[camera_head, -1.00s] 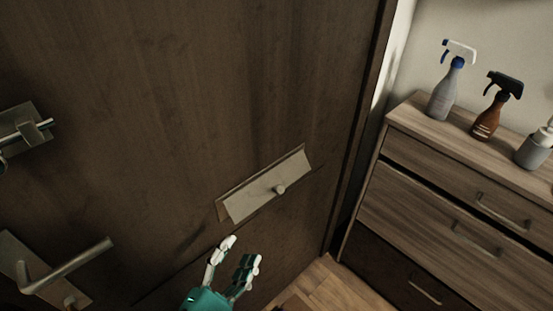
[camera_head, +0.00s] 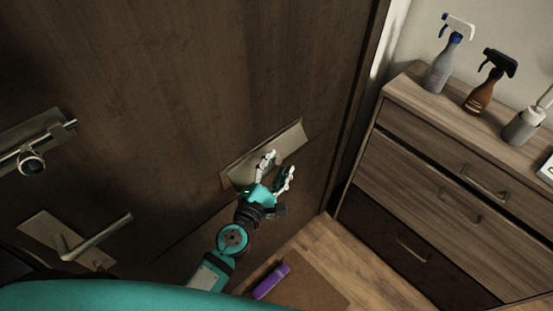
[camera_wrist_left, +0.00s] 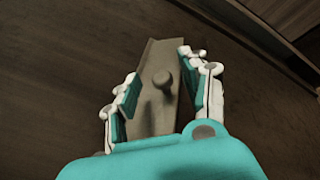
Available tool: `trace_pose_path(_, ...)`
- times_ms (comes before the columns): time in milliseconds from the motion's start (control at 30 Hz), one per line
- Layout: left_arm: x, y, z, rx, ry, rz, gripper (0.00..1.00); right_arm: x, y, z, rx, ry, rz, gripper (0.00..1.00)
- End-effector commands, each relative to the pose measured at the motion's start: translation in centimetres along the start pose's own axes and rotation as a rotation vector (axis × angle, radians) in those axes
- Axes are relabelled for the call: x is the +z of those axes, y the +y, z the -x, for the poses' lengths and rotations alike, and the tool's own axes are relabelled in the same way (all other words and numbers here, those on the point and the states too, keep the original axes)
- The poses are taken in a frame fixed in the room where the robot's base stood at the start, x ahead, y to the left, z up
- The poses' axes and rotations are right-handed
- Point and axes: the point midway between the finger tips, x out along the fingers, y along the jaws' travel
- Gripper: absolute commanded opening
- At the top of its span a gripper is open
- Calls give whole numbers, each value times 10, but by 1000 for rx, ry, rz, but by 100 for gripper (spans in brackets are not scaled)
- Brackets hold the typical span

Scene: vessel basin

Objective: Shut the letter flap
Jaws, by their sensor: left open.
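The letter flap (camera_head: 292,139) is a pale metal plate with a round knob, set low in the dark wooden door (camera_head: 190,90). In the head view its right end shows, while my gripper covers part of its middle and the knob. My left gripper (camera_head: 278,164) is open in front of the flap. In the left wrist view the flap (camera_wrist_left: 150,115) and its knob (camera_wrist_left: 162,78) lie between the two spread fingers of my left gripper (camera_wrist_left: 163,67). The flap looks tilted out from the door; contact with the fingers cannot be told. My right gripper is out of view.
A door handle (camera_head: 95,238) and a lock (camera_head: 32,160) are on the door at left. A wooden drawer unit (camera_head: 390,150) with spray bottles (camera_head: 440,70) stands at right. A purple object (camera_head: 271,281) lies on a brown mat (camera_head: 315,285) below.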

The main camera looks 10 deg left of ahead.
Motion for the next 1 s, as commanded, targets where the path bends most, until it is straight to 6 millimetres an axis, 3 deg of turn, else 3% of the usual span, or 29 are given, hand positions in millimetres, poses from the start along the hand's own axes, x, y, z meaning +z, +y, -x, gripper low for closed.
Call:
trace_pose_path(200,1,0,-14,0,0,0,45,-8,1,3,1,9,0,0)
trace_pose_path(467,0,0,-14,0,0,0,44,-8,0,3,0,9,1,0)
trace_pose_path(800,0,0,-14,0,0,0,0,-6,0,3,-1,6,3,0)
trace_pose_path(1000,0,0,-14,1,0,-2,0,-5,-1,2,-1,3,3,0)
